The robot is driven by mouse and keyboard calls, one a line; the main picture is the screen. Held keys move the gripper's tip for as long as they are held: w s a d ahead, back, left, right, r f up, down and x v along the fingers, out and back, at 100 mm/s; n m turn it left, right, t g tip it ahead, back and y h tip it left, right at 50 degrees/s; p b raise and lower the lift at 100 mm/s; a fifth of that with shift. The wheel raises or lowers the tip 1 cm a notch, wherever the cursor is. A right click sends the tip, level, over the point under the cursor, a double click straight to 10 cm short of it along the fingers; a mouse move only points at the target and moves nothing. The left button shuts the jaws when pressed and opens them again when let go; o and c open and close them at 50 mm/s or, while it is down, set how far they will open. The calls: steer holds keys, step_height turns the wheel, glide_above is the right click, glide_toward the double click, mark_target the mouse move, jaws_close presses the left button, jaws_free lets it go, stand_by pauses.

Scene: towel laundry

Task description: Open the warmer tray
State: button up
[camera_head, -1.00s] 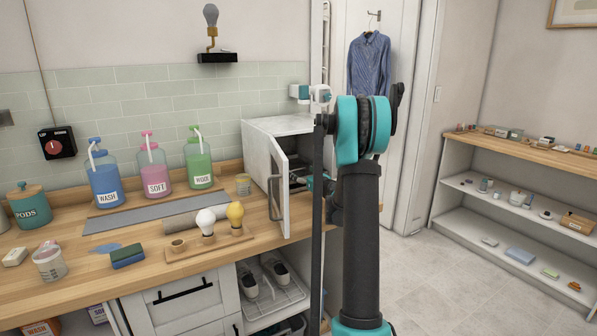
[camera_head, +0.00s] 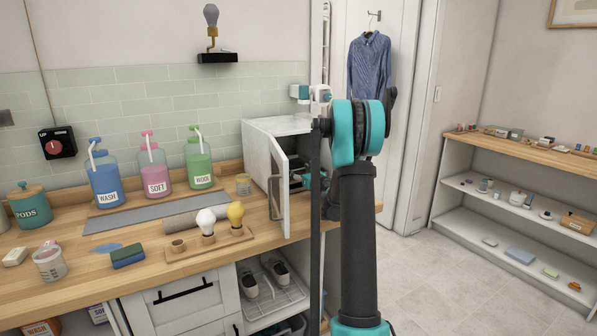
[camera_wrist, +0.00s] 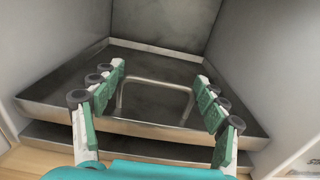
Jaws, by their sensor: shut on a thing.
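The warmer is a white box (camera_head: 258,127) on the right end of the wooden counter in the head view. Its door (camera_head: 279,187) stands open toward the front. In the wrist view, a dark metal tray (camera_wrist: 52,102) lies inside the warmer, with a U-shaped metal handle (camera_wrist: 158,83) on it. In the head view my arm hides much of the warmer's opening, and the gripper shows only partly (camera_head: 314,179).
On the counter (camera_head: 70,300) left of the warmer are a grey mat (camera_head: 150,213), blue, pink and green bottles, and a wooden board with bulbs (camera_head: 207,222). The open door is close to my arm on its left. Floor to the right is clear.

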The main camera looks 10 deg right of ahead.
steer(key=shift+d, duration=0.1)
steer(key=shift+c, duration=1.4)
steer(key=v, duration=1.8)
steer(key=shift+d, duration=0.1)
steer(key=o, duration=1.4)
steer(key=shift+o, duration=0.2)
steer(key=v, duration=1.2)
